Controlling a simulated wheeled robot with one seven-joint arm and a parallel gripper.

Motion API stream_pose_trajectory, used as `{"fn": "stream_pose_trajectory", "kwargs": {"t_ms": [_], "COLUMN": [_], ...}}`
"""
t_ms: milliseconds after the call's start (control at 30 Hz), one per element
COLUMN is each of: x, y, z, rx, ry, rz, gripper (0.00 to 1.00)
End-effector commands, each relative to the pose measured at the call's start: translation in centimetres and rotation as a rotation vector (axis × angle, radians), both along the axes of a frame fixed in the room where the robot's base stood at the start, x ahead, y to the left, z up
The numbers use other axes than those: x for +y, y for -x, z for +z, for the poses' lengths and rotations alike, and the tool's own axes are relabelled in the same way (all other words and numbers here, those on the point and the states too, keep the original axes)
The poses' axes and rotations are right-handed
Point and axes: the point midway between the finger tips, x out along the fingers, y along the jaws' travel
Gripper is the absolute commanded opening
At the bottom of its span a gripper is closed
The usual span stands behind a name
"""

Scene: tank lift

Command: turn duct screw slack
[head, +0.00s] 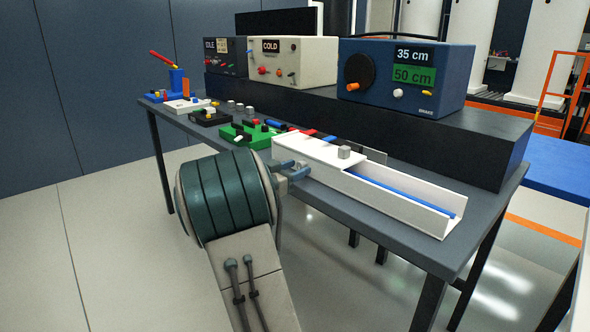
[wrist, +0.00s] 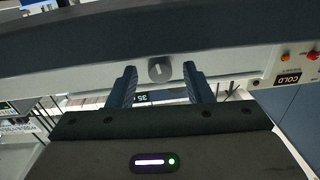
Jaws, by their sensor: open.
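The white duct (head: 405,204) lies along the front edge of the workbench, partly covered by a white lid (head: 322,151), with a blue rod (head: 400,193) inside. A round grey screw (wrist: 160,69) with a pale slot mark shows in the wrist view on a light grey face. In the head view I cannot make it out near my gripper. My gripper (head: 298,169) points at the duct's near side by its left end. It is open in the wrist view (wrist: 160,85), one finger on each side of the screw, with gaps between. Contact with the duct is unclear.
A small grey block (head: 344,153) stands on the lid. A green tray (head: 248,135) of small parts lies left of the duct. A blue display box (head: 405,76) and a COLD box (head: 292,62) stand on a dark ledge behind. Floor in front is clear.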

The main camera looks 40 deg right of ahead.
Motion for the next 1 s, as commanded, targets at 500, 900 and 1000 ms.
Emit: {"fn": "stream_pose_trajectory", "kwargs": {"t_ms": [500,900,1000], "x": [-0.45,-0.10,-0.08], "y": [0.01,0.03,0.04], "z": [-0.02,-0.28,-0.31], "rx": [0.001,0.093,0.158], "ry": [0.000,0.009,0.014], "rz": [-0.001,0.000,0.000], "gripper": [0.01,0.01,0.01]}}
